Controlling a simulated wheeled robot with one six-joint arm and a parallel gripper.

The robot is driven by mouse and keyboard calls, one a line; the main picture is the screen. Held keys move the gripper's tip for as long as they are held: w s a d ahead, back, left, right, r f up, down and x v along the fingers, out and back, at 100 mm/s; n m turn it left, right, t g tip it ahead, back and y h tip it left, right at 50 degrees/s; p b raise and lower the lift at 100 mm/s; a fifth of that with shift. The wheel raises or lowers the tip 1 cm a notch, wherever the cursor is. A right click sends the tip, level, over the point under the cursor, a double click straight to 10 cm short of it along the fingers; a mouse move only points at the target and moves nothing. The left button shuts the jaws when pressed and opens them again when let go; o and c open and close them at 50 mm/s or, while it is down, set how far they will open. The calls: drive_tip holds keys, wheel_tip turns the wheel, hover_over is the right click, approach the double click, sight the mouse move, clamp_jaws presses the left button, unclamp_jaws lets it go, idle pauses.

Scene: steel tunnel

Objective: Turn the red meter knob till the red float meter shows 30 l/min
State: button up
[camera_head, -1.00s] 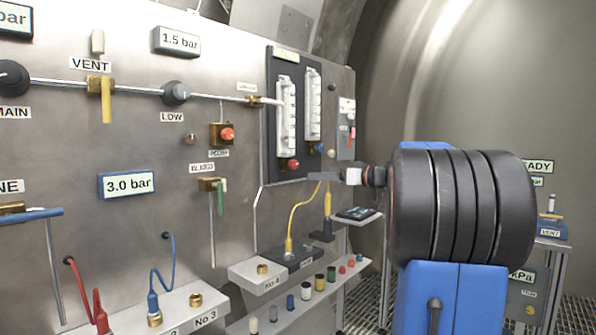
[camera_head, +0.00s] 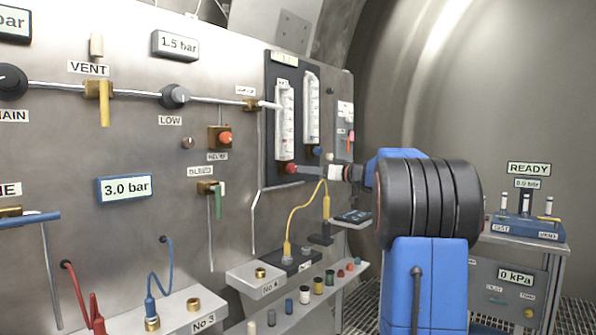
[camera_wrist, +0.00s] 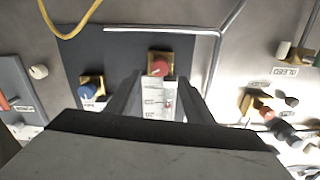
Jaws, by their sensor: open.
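The red meter knob (camera_head: 290,169) sits at the foot of the red float meter (camera_head: 285,120), a clear scaled tube on a dark panel. My gripper (camera_head: 301,170) is at the knob in the head view. In the wrist view my gripper (camera_wrist: 159,76) is open, its two fingers apart with the red knob (camera_wrist: 159,66) showing between and just beyond their tips. I cannot tell whether they touch it. The lower part of the meter scale (camera_wrist: 157,103) shows between the fingers with a small red mark; the reading is too small to tell.
A second float meter (camera_head: 312,108) with a blue knob (camera_head: 317,151) stands right beside the red one. A yellow hose (camera_head: 300,208) loops below. A small shelf (camera_head: 352,222) is below my gripper.

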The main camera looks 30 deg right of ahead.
sight(294, 169)
drive_tip(key=shift+x, duration=3.2)
drive_tip(key=shift+c, duration=0.6)
drive_tip(key=c, duration=0.9)
